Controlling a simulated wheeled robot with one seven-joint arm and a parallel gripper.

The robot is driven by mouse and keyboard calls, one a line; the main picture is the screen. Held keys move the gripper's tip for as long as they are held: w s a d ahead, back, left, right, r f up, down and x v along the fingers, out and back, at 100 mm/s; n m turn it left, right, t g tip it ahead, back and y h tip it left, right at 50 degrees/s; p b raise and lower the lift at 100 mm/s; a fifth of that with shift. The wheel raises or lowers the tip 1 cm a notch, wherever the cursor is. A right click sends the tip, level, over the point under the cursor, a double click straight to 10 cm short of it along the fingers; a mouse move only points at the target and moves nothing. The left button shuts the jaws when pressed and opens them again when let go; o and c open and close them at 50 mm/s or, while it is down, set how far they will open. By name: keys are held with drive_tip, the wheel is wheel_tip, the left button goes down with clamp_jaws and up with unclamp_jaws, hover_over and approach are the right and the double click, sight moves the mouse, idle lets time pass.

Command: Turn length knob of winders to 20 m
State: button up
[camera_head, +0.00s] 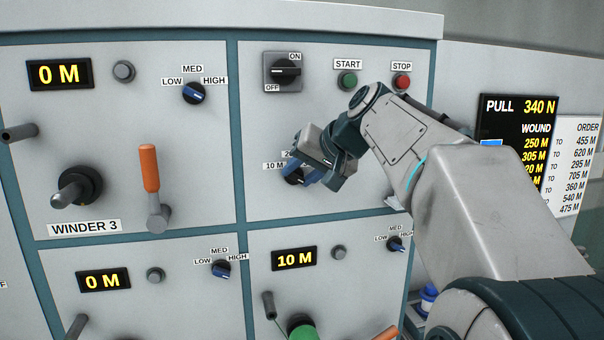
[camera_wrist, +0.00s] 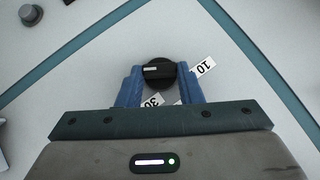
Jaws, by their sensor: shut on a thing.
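The length knob (camera_head: 291,178) is a dark round knob on the upper right panel, mostly covered by my gripper (camera_head: 302,174) in the head view. A "10 M" label (camera_head: 274,166) is at its left, and part of a label starting with "2" shows above it. In the wrist view the black knob (camera_wrist: 157,72) sits between the two blue fingers of my gripper (camera_wrist: 158,83), which are shut on it. A white mark shows on the left half of its grip bar. The "10" label (camera_wrist: 203,67) and "30" label (camera_wrist: 152,101) are visible; another label is mostly hidden.
Above are an ON/OFF switch (camera_head: 285,71), a green START button (camera_head: 347,81) and a red STOP button (camera_head: 401,82). Winder 3 (camera_head: 84,228) has an orange-handled lever (camera_head: 149,168) to the left. Winder panels below read "0 M" and "10 M" (camera_head: 294,259). A black display (camera_head: 520,105) reads "PULL 340 N".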

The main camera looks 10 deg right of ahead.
drive_tip(key=y+b, duration=0.1)
drive_tip(key=m+y+b, duration=0.1)
drive_tip(key=b, duration=0.1)
drive_tip(key=shift+d+f+m+t, duration=0.25)
drive_tip(key=shift+f+m+t, duration=0.05)
drive_tip(key=shift+f, duration=0.1)
drive_tip(key=m+y+b, duration=0.1)
drive_tip(key=y+b, duration=0.1)
drive_tip(key=b, duration=0.1)
drive_tip(key=shift+d+f+t, duration=0.1)
drive_tip(key=shift+f+t, duration=0.1)
drive_tip(key=shift+t, duration=0.1)
drive_tip(key=m+t+y+b, duration=0.1)
drive_tip(key=m+y+b, duration=0.1)
drive_tip(key=b, duration=0.1)
drive_tip(key=shift+f, duration=0.2)
drive_tip(key=shift+d+m+t+y+b, duration=0.1)
drive_tip(key=shift+m+t+y+b, duration=0.4)
drive_tip(key=shift+m+y+b, duration=0.55)
drive_tip(key=shift+r+b, duration=0.1)
drive_tip(key=shift+b, duration=0.2)
drive_tip(key=o, duration=1)
drive_tip(key=b+v, duration=0.1)
drive_tip(key=v, duration=1.3)
drive_tip(key=shift+r, duration=0.1)
